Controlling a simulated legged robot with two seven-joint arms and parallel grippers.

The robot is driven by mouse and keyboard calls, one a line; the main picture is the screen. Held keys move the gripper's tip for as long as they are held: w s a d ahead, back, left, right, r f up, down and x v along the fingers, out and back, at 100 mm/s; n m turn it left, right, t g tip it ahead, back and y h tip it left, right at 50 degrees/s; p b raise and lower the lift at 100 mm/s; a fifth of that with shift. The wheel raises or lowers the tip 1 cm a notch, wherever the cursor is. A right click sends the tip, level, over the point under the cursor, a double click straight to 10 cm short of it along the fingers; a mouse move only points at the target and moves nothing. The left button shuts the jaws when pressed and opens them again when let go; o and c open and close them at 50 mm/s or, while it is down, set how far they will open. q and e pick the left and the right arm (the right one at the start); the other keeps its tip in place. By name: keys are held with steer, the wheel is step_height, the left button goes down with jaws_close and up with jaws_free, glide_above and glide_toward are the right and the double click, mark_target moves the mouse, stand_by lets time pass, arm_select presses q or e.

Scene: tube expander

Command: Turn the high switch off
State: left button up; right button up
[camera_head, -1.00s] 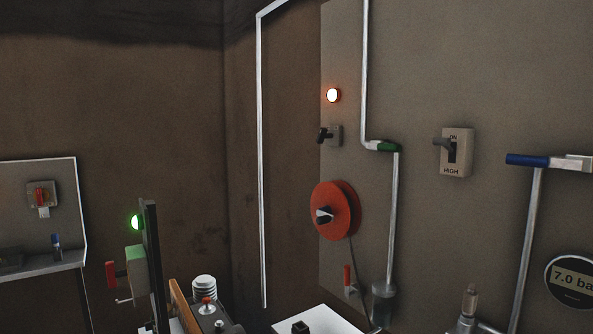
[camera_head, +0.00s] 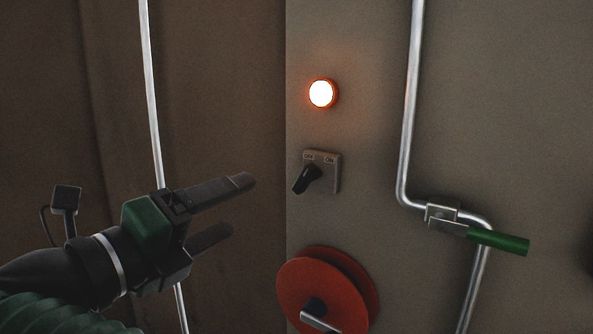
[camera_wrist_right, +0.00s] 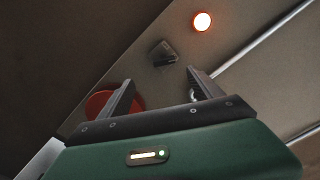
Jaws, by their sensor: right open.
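The switch plate marked HIGH is not visible in the head view now. A small grey switch plate (camera_head: 334,170) with OFF and ON marks and a black knob (camera_head: 307,179) is on the wall panel. The knob points down and left. This switch also shows in the right wrist view (camera_wrist_right: 163,54). My right gripper (camera_head: 240,206) is open and empty, left of this switch and apart from it, fingers pointing right. Its two fingers show in the right wrist view (camera_wrist_right: 160,80), with the switch beyond them. My left gripper is not in view.
A lit orange lamp (camera_head: 322,93) is above the switch. A red wheel (camera_head: 320,290) is below it. A metal pipe (camera_head: 408,120) with a green-handled valve (camera_head: 498,241) runs down on the right. Another thin pipe (camera_head: 150,90) passes behind my gripper.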

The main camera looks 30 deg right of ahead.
steer(key=p, duration=0.2)
glide_toward(299, 181)
steer(key=d, duration=0.2)
steer(key=p+x, duration=0.1)
steer(key=x, duration=0.3)
steer(key=w+p+x, duration=0.1)
steer(key=x, duration=0.4)
steer(key=shift+a, duration=0.15)
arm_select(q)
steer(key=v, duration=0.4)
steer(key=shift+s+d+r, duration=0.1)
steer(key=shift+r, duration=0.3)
arm_select(e)
steer(key=shift+s, duration=0.25)
steer(key=shift+w, duration=0.15)
steer(key=c, duration=1.4)
steer(key=shift+f, duration=0.1)
